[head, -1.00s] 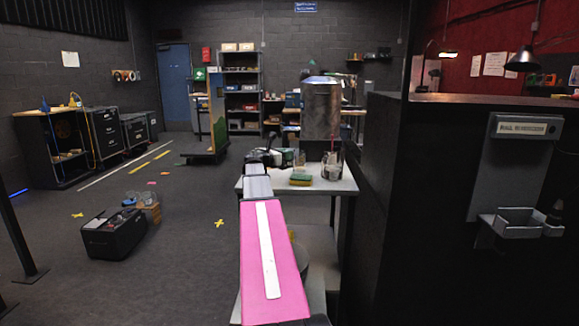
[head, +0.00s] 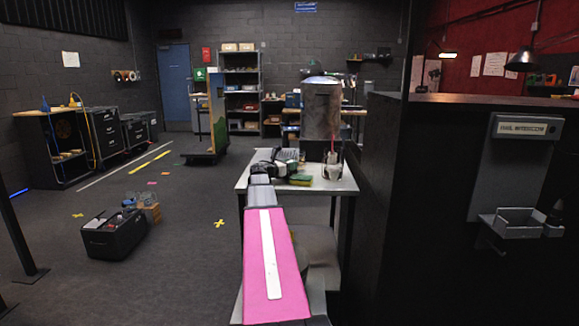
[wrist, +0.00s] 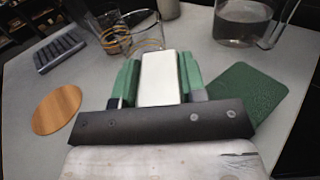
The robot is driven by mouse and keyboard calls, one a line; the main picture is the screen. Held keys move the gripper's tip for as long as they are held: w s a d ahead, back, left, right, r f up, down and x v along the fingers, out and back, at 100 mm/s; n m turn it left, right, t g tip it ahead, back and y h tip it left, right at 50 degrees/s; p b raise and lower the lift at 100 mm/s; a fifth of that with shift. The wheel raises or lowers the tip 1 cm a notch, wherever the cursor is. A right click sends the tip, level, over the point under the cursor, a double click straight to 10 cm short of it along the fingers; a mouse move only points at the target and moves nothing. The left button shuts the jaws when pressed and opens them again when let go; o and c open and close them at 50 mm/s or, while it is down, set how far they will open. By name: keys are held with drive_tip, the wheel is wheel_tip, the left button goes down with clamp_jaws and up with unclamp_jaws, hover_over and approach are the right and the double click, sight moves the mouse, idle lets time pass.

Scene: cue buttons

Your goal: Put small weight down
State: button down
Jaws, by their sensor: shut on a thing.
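My gripper (wrist: 158,68) has green fingers closed on both sides of a pale, whitish block (wrist: 159,82), which I take to be the small weight. In the wrist view it is over the light grey table top (wrist: 217,61); I cannot tell whether the block touches it. In the head view my gripper (head: 284,166) is above the small white table (head: 342,183), and the block cannot be made out there.
A dark partition (head: 400,190) stands right of the table.

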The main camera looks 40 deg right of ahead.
drive_tip(key=c, duration=0.7)
unclamp_jaws()
drive_tip(key=shift+f, duration=0.1)
